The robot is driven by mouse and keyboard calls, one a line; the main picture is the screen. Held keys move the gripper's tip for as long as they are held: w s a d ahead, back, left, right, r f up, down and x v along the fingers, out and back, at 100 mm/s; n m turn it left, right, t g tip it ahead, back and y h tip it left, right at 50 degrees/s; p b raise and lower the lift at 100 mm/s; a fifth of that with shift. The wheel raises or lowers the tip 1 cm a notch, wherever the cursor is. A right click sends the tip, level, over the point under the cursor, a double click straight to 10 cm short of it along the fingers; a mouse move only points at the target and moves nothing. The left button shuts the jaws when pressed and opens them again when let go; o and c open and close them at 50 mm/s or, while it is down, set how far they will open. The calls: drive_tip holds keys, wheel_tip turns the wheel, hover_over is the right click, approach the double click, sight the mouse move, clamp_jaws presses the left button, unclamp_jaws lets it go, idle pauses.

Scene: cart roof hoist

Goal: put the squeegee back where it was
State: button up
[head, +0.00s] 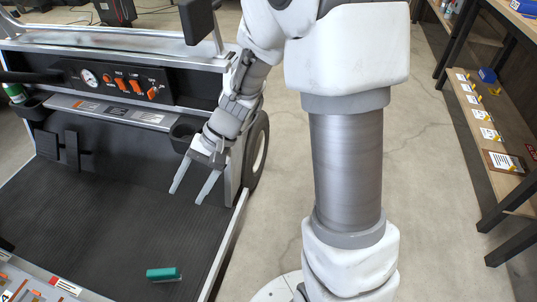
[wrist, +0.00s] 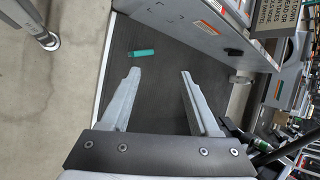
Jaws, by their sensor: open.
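A small teal block-like thing with a thin grey edge (head: 163,274) lies on the cart's dark ribbed floor (head: 120,225), near the front. It may be the squeegee; its shape is too small to be sure. It also shows in the wrist view (wrist: 143,53), beyond the fingertips and a little left of the middle. My gripper (head: 185,197) is open and empty above the right part of the cart floor, behind and above the teal thing and apart from it. Both fingers show spread in the wrist view (wrist: 160,72).
The dashboard (head: 120,82) has a gauge and orange switches. A black cup holder (head: 184,133) sits by my gripper; another at the left holds a green-and-white bottle (head: 14,92). Pedals (head: 72,150) stand at the back left. A shelf (head: 500,135) stands right.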

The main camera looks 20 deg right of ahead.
drive_tip(key=s+d+r+n+t+h, duration=0.2)
drive_tip(key=s+d+r+t+h, duration=0.1)
drive_tip(key=s+d+r, duration=0.3)
drive_tip(key=s+d+r+n+t+h, duration=0.2)
drive_tip(key=s+d+r, duration=0.4)
drive_tip(key=r, duration=0.4)
drive_tip(key=shift+s+d+r+n+t+h, duration=0.25)
drive_tip(key=shift+d+t+h, duration=0.45)
drive_tip(key=shift+h, duration=0.6)
drive_tip(key=shift+a, duration=0.1)
wheel_tip(320, 180, up, 24)
drive_tip(key=p, duration=2.4)
